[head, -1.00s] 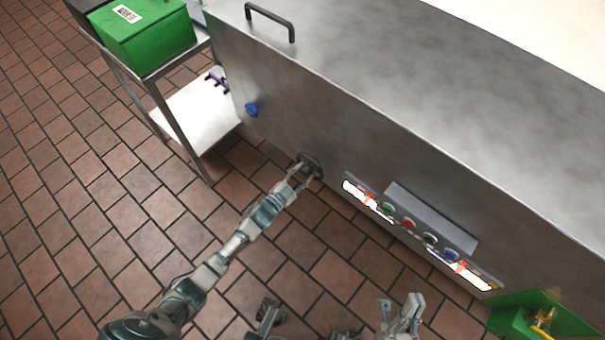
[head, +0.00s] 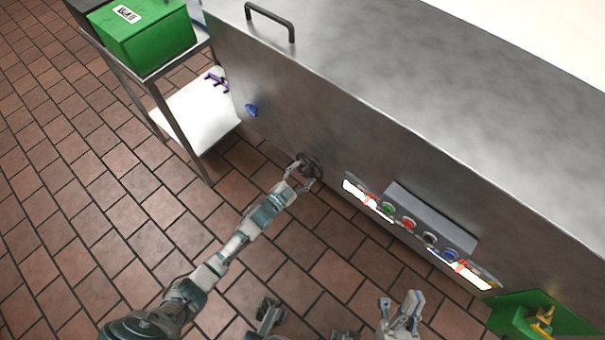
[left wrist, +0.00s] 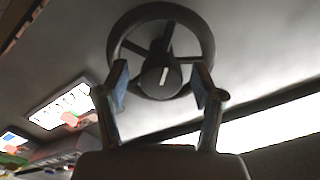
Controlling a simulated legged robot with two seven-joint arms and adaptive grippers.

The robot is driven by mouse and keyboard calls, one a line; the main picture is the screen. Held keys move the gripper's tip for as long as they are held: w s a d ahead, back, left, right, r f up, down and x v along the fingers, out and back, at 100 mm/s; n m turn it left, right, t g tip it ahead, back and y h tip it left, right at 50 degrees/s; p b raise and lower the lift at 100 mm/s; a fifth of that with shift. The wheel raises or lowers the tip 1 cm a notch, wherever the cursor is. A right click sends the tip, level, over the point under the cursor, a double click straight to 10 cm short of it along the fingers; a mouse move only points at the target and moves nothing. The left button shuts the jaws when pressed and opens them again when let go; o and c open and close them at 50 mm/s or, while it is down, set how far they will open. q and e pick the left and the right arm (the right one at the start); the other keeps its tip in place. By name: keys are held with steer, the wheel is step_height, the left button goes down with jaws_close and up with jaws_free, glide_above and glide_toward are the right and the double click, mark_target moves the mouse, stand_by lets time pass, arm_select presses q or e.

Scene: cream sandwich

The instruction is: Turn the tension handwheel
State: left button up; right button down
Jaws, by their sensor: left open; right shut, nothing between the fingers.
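The dark tension handwheel (head: 311,163) is mounted on the front face of the steel machine. In the left wrist view the handwheel (left wrist: 162,50) shows its round rim, spokes and a hub with a white mark. My left gripper (head: 305,177) is open at the wheel. In the left wrist view its two fingers (left wrist: 160,88) stand apart on either side of the lower part of the wheel and hub; I cannot tell whether they touch it. My right gripper (head: 407,302) is shut and empty, low in the head view, away from the machine.
A control panel (head: 432,217) with coloured buttons and warning labels is right of the handwheel. A blue knob (head: 251,110) is to its left. A steel cart (head: 181,128) carries a green bin (head: 145,33). Another green bin (head: 508,314) stands at lower right. The tiled floor is open.

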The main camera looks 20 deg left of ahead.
arm_select(q)
steer(key=v, duration=1.2)
